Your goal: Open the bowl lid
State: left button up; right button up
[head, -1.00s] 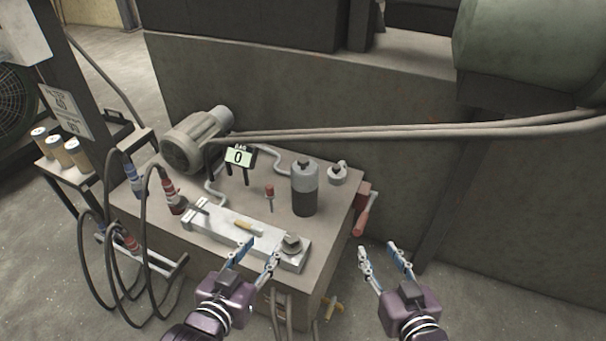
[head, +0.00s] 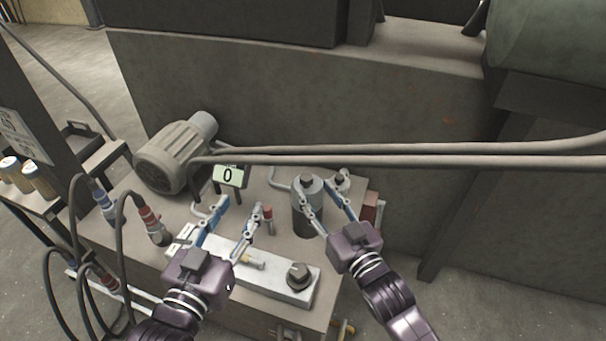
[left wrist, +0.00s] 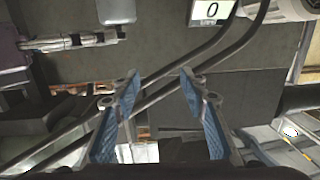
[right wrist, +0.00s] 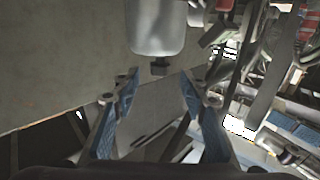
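The bowl is a dark grey canister (head: 307,223) standing upright on the bench, with a lighter grey lid (head: 309,189) and a small dark knob on top. My right gripper (head: 314,187) is open, its fingers over and around the lid in the head view and partly hiding it. In the right wrist view the canister (right wrist: 158,28) appears upside down beyond the open fingertips, its dark knob (right wrist: 160,66) near the gap between them. I see no contact. My left gripper (head: 243,208) is open and empty over the silver block, left of the canister.
A display reading 0 (head: 229,176) and a grey motor (head: 175,155) stand at the back left. The silver block (head: 270,279) has a dark knob (head: 299,275). Long pipes (head: 420,155) cross behind the canister. A small grey fitting (head: 342,180) sits right of it.

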aim_at(309, 183)
jog(key=b+x, duration=0.1)
jog(key=x, duration=0.5)
pick_arm(q)
notch_tip(309, 183, up, 9)
jog(key=d+t+h, duration=0.1)
jog(key=t, duration=0.3)
jog(key=shift+s+t, duration=0.3)
jog(key=shift+s, duration=0.1)
pick_arm(e)
jog(key=shift+c, duration=0.5)
grip_shut()
